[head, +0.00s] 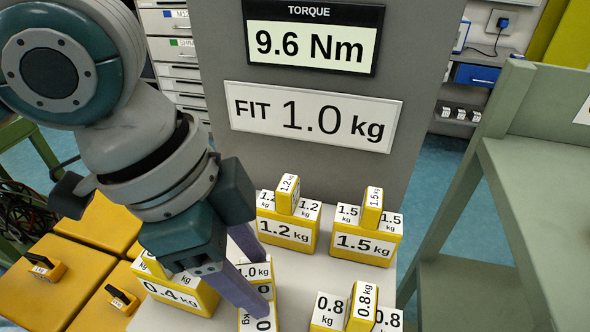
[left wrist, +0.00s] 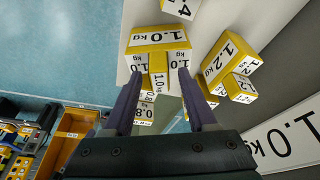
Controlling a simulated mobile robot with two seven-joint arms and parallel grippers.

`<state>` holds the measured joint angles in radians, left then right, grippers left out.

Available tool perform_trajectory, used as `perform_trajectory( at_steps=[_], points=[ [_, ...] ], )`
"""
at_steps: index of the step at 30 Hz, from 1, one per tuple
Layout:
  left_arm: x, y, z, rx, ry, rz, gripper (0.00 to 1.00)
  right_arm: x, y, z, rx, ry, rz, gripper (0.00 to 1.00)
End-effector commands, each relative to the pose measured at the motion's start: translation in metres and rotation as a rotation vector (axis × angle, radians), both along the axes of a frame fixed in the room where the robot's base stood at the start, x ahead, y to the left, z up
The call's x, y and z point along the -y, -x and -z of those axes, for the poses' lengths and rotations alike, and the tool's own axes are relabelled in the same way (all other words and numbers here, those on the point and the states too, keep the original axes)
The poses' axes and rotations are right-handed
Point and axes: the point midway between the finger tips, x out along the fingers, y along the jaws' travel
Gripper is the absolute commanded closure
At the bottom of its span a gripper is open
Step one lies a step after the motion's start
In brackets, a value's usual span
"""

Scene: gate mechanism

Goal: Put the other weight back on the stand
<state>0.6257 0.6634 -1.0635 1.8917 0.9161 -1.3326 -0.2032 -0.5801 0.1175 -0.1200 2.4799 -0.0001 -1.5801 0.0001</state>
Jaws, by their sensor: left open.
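The yellow 1.0 kg weight (head: 256,271) stands on the light grey stand (head: 292,268), partly hidden by my left gripper (head: 264,285). In the left wrist view the 1.0 kg weight (left wrist: 160,40) has its handle between the two purple fingers of my left gripper (left wrist: 160,75). The fingers are open; I cannot tell whether either touches the handle. Also on the stand are weights marked 0.4 kg (head: 172,293), 1.2 kg (head: 286,234), 1.5 kg (head: 364,244) and 0.8 kg (head: 328,309). My right gripper is not in view.
A grey panel behind the stand carries a torque display (head: 312,40) reading 9.6 Nm and a sign (head: 313,116) reading FIT 1.0 kg. Large yellow blocks (head: 62,285) with small tagged handles are at the left. A green shelf frame (head: 515,170) stands at the right.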

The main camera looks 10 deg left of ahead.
Motion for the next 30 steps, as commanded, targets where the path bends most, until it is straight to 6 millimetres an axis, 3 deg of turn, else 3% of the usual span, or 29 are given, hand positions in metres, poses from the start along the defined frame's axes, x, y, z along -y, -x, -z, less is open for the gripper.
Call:
perform_trajectory(
  at_steps=[9,15,23,30],
  points=[
    [-0.02,0.006,-0.07,0.005,0.0,0.0,0.43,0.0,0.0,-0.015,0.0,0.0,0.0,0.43],
    [-0.028,0.01,-0.098,0.001,0.001,0.0,0.43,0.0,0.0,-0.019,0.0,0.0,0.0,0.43],
    [-0.026,0.014,-0.103,0.003,0.011,-0.001,0.43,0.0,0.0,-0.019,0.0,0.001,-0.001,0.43],
    [0.019,0.029,-0.082,0.061,0.158,-0.127,0.43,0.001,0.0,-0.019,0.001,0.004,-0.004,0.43]
  ],
)
